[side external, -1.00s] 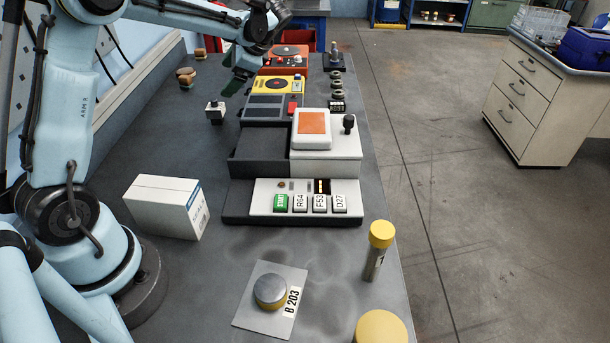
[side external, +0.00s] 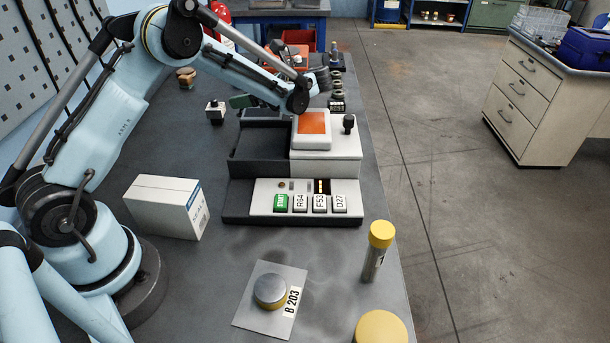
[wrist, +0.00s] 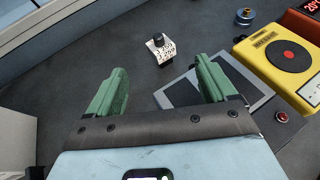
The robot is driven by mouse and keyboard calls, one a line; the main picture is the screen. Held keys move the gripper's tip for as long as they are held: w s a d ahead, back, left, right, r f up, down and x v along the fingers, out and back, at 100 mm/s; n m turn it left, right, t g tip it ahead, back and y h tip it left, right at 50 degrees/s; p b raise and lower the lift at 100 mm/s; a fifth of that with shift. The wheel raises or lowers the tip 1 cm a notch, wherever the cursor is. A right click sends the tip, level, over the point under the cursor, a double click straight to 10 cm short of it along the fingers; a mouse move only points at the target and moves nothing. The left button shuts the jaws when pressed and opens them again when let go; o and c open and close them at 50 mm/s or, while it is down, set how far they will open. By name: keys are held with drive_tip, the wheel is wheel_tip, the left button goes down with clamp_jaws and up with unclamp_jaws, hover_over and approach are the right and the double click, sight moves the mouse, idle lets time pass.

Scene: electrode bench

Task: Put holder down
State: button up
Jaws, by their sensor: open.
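A small white block with a black knob (side external: 215,111), probably the holder, stands upright on the dark bench, left of the grey and black units. In the wrist view the same block (wrist: 160,48) shows markings on its face and sits beyond my fingertips, apart from them. My gripper (wrist: 157,80) is open, with its two green fingers spread and nothing between them. In the side view one green finger of my gripper (side external: 242,101) shows just right of the block; the rest is largely hidden by my arm.
In the wrist view, a grey flat panel (wrist: 230,88) lies under the right finger, with a yellow unit (wrist: 282,58) beyond it. A white box (side external: 168,206), a yellow-capped tube (side external: 378,250) and a labelled plate (side external: 248,308) stand nearer. Bench around the block is clear.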

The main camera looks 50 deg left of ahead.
sight(216, 102)
drive_tip(key=x, duration=1.1)
drive_tip(key=shift+s+a, duration=0.15)
drive_tip(key=shift+a, duration=0.05)
drive_tip(key=c, duration=1.6)
